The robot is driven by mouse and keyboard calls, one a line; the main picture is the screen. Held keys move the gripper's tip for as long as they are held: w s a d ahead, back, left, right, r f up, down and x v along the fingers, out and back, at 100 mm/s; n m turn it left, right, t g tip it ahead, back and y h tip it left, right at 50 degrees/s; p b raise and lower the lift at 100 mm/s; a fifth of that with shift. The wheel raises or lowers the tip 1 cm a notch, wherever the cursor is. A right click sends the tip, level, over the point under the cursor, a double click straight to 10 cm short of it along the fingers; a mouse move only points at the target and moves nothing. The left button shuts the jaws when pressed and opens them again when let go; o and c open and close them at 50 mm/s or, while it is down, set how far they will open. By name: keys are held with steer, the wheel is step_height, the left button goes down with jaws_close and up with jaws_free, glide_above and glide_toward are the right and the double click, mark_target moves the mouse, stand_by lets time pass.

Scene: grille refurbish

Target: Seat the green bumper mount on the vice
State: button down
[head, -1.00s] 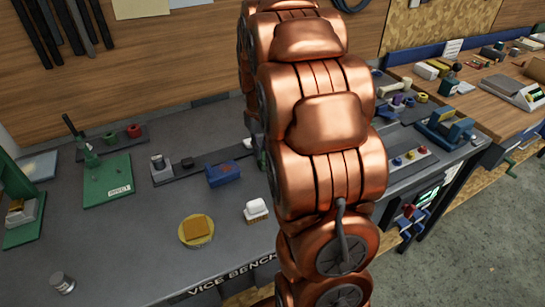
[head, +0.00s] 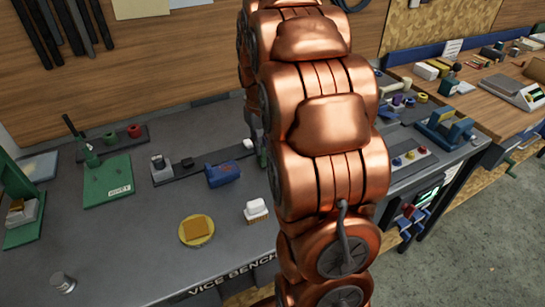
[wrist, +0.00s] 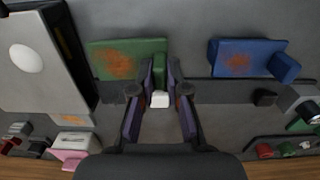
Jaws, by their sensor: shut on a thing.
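The green bumper mount (wrist: 125,60), a flat green plate with a rusty patch and an upright flange, is in the wrist view. My gripper (wrist: 160,88) is shut on its flange, with one dark finger on each side. I cannot tell whether the mount touches the bench or hangs just above it. In the head view my copper arm hides the mount and most of the gripper. A blue vice-like block (head: 445,130) stands at the right end of the bench; I cannot tell for sure that it is the vice.
A blue bracket with rust (wrist: 245,58) lies beside the green mount; it also shows in the head view (head: 223,174). A small white block (wrist: 160,100) shows between the fingers. A large grey object (wrist: 35,65) stands close by. A yellow dish (head: 197,231) sits near the front.

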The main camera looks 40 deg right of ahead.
steer(key=shift+r, duration=0.2)
steer(key=shift+r, duration=1.6)
steer(key=shift+r, duration=0.1)
